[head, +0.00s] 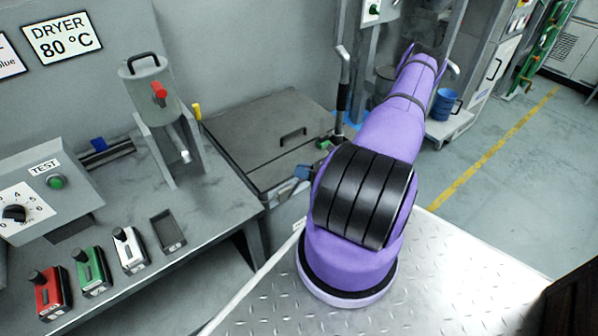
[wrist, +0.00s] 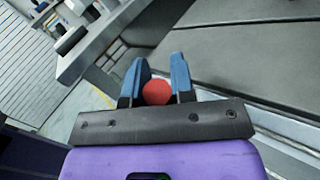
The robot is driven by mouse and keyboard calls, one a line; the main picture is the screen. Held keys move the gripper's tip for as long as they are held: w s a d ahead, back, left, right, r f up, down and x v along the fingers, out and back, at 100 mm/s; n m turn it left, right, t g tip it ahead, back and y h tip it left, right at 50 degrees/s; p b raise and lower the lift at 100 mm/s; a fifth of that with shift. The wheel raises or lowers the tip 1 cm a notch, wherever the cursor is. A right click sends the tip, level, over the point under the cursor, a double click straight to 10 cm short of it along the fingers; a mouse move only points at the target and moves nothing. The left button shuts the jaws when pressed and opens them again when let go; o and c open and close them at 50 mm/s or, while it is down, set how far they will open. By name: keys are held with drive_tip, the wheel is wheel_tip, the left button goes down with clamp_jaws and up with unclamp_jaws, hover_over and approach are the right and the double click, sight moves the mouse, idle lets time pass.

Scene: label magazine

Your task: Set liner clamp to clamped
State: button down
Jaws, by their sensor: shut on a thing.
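In the wrist view, my gripper (wrist: 158,66) has its two blue fingers shut on a round red knob (wrist: 157,92). The knob sits low between the fingers, near the palm. I take it for the grip of the liner clamp, but its lever and mount are hidden. In the head view, my purple arm covers that area, and I cannot make out the red knob or how far the clamp is turned. A flat grey lidded box (head: 250,125) with a black handle stands to the left of my arm. Broad grey panels (wrist: 260,50) fill the right of the wrist view.
A grey bench (head: 210,205) on the left carries a canister with a red knob (head: 159,92), a TEST panel (head: 40,195) and red, green and white handled blocks. A tall lever (head: 343,85) stands behind the box. Open floor with a yellow line (head: 490,155) lies right.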

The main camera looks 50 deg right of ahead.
drive_tip(key=s+d+f+m+t, duration=0.1)
drive_tip(key=d+f+m+t, duration=0.4)
drive_tip(key=m, duration=0.2)
drive_tip(key=shift+s+f+m+h, duration=0.15)
drive_tip(key=shift+f+m+h, duration=0.15)
drive_tip(key=shift+h, duration=0.1)
drive_tip(key=shift+t, duration=0.3)
drive_tip(key=c, duration=1)
unclamp_jaws()
